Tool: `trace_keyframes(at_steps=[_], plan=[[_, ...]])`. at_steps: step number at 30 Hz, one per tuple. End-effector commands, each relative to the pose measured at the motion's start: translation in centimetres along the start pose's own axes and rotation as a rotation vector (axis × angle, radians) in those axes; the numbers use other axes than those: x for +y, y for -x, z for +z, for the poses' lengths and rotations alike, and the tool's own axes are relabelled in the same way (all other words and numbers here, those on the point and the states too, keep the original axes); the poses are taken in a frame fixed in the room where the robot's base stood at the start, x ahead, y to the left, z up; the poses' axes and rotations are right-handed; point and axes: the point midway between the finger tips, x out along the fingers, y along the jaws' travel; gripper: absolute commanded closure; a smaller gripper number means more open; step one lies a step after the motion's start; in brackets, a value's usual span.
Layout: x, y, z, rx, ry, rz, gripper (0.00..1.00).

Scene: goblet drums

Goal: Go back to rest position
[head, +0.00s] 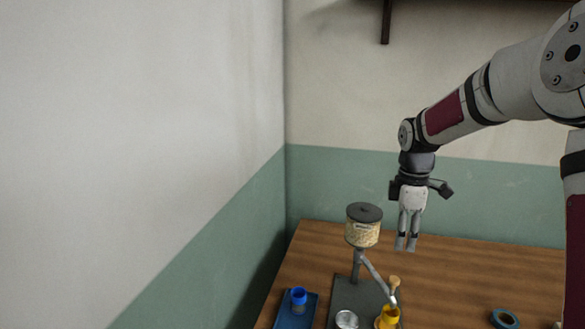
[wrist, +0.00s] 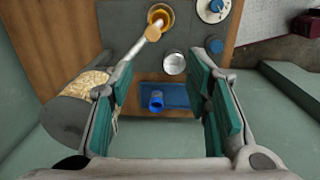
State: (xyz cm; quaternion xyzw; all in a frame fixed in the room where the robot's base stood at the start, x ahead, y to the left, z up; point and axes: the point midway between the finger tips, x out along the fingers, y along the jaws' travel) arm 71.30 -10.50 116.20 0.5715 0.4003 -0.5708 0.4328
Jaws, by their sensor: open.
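My gripper (head: 406,243) hangs pointing down above the back of the wooden table, to the right of a jar-topped stand. In the wrist view my gripper (wrist: 163,105) has its two teal-padded fingers wide apart, with nothing held between them. In the head view the fingers look close together from the side. My arm reaches in from the right.
The stand's jar (head: 362,231) with a dark lid rises close to my gripper. On the table are a yellow cup (head: 388,317), a silver lid (head: 346,319), a blue cup (head: 298,296) on a blue tray (head: 284,320), and a teal ring (head: 505,319). Walls rise left and behind.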

Motion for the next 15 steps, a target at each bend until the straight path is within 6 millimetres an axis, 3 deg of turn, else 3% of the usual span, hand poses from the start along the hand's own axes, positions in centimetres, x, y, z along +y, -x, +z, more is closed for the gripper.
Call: trace_keyframes(at_steps=[1,6,15], plan=[[-1.2,1.9,-0.5,-0.011,-0.041,0.026,0.56],[-5.9,6.8,-1.4,-0.023,-0.236,0.105,0.56],[-15.3,12.7,-1.8,0.049,-0.602,0.232,0.56]])
